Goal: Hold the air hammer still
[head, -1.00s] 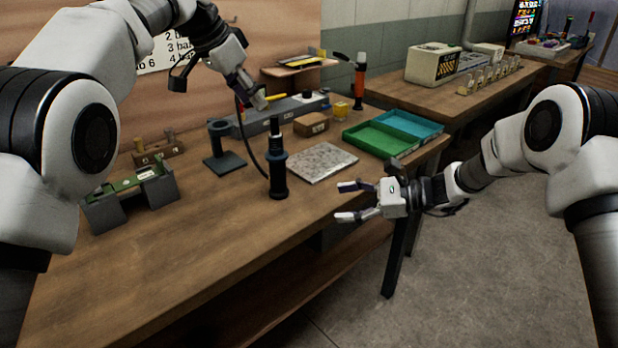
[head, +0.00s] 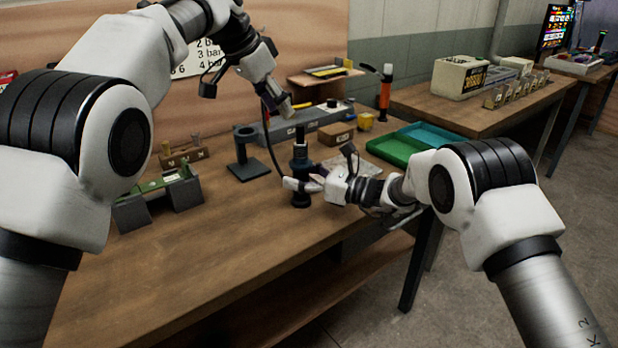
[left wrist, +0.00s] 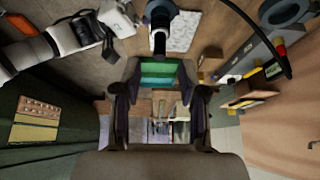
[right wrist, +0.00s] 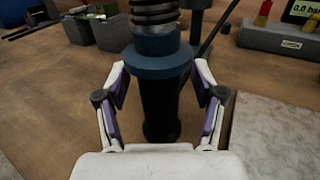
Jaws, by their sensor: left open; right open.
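The air hammer (head: 300,165) is a dark blue and black cylinder standing upright on the wooden bench. In the right wrist view its black lower body (right wrist: 160,105) stands between the two fingers of my right gripper (right wrist: 163,85), below a blue collar. Gaps show on both sides, so the fingers are around it but not closed. In the head view my right gripper (head: 305,184) reaches it from the right. The hammer's top (left wrist: 160,30) shows in the left wrist view.
A speckled stone plate (head: 345,168) lies behind the right gripper. A black stand (head: 248,160) and a green part on grey supports (head: 165,185) are to the left. Green and blue trays (head: 400,150) lie right. The bench front is clear.

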